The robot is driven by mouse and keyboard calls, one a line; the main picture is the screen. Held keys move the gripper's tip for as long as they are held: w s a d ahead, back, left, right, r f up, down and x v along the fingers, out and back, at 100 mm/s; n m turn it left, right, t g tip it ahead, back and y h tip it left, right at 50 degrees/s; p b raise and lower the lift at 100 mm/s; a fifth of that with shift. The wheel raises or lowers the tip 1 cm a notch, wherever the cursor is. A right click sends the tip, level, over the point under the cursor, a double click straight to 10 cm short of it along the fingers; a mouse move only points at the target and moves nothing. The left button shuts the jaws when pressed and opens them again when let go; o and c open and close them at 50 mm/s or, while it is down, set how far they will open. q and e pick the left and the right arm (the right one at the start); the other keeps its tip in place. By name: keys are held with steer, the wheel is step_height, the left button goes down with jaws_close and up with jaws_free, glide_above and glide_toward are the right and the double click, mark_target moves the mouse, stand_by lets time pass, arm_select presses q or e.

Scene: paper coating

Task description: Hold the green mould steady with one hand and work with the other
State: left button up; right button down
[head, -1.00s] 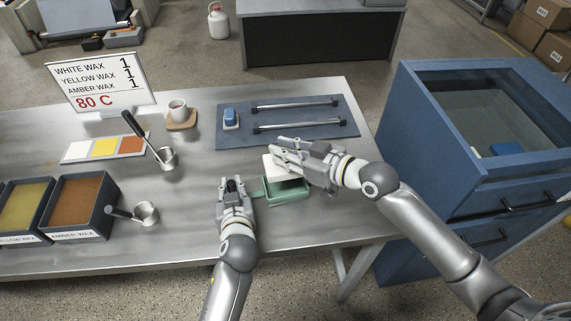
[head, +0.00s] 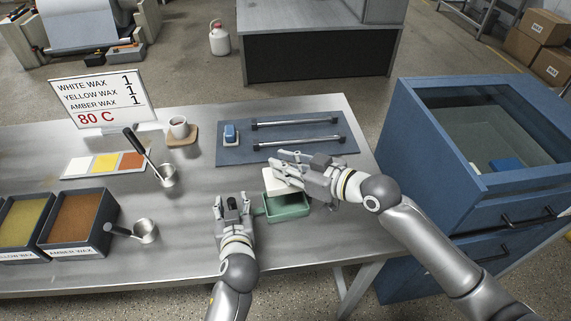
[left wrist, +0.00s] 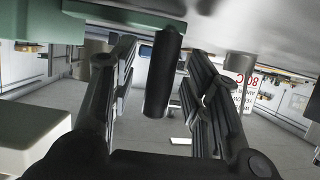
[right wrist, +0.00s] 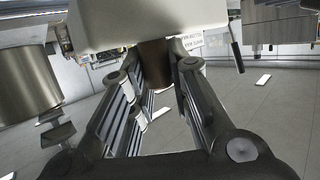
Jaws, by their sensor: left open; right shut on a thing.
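The green mould (head: 287,213) sits on the table near its front right, and part of its body shows in the left wrist view (left wrist: 110,20). My left gripper (head: 232,203) is open at the mould's left side. A dark upright cylinder (left wrist: 163,75) stands between its fingers without visible contact; it seems to belong to the mould's green side tab. My right gripper (head: 280,165) is shut on the brown handle (right wrist: 155,62) of a white block (head: 276,186). The block is over the mould's back part; whether they touch is hidden.
Wax trays stand at the left, including the amber wax tray (head: 80,222). Two metal ladles (head: 146,231) lie nearby. A dark mat (head: 240,152) with two rods and a blue-topped item lies behind the grippers. A blue cabinet (head: 440,190) stands right of the table.

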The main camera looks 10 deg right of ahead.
step_height(320, 180, up, 9)
steer(key=p, duration=0.8)
steer(key=shift+r+p, duration=0.1)
steer(key=shift+p, duration=0.2)
arm_select(q)
steer(key=s+d+r, duration=0.1)
steer(key=s+r, duration=1)
steer(key=s, duration=0.1)
steer(key=shift+s+d+r, duration=0.25)
steer(key=shift+s, duration=0.05)
arm_select(e)
steer(key=shift+r, duration=0.1)
